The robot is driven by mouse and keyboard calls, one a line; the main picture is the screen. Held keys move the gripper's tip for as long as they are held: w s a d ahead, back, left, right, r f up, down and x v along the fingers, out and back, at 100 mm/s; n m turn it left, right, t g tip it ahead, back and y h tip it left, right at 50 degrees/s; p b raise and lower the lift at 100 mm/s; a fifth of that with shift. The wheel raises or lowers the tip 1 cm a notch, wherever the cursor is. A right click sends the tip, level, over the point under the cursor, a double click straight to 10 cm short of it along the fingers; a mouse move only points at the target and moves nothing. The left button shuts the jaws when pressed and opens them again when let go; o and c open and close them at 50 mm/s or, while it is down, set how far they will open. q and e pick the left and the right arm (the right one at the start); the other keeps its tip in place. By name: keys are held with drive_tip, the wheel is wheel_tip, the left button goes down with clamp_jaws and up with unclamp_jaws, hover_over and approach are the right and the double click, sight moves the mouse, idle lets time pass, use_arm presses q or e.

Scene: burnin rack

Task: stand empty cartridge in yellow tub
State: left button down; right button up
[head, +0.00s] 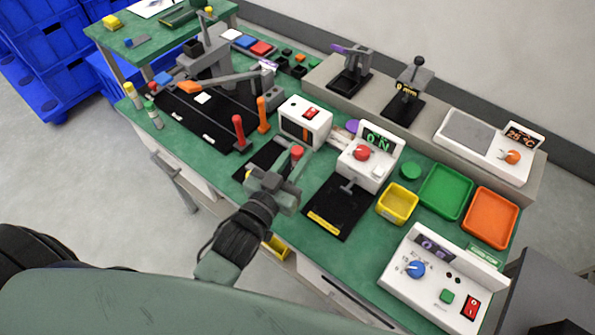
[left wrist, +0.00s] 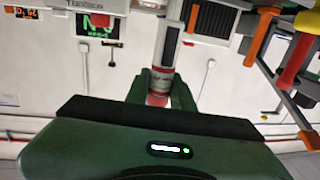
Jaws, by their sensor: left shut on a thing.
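My left gripper (head: 283,180) is over the front middle of the green bench, to the left of the yellow tub and apart from it. It is shut on a slim cartridge (left wrist: 160,78), which shows in the left wrist view as a pale and dark tube with a reddish band between the green fingers. In the head view a red end (head: 297,152) shows at the fingertips. Whether the cartridge is empty cannot be told. The yellow tub (head: 397,219) stands on the bench right of the black-based press and looks empty. My right gripper is not in view.
A white device with a red knob (head: 362,153) and black base stands between the gripper and the tub. Green (head: 445,190) and orange (head: 490,215) trays lie right of the tub. A white control box (head: 430,275) stands in front. Red and orange handles (head: 239,132) rise to the left.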

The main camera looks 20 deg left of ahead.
use_arm(q)
drive_tip(key=shift+f, duration=3.1)
drive_tip(key=c, duration=1.2)
unclamp_jaws()
drive_tip(key=shift+f, duration=0.1)
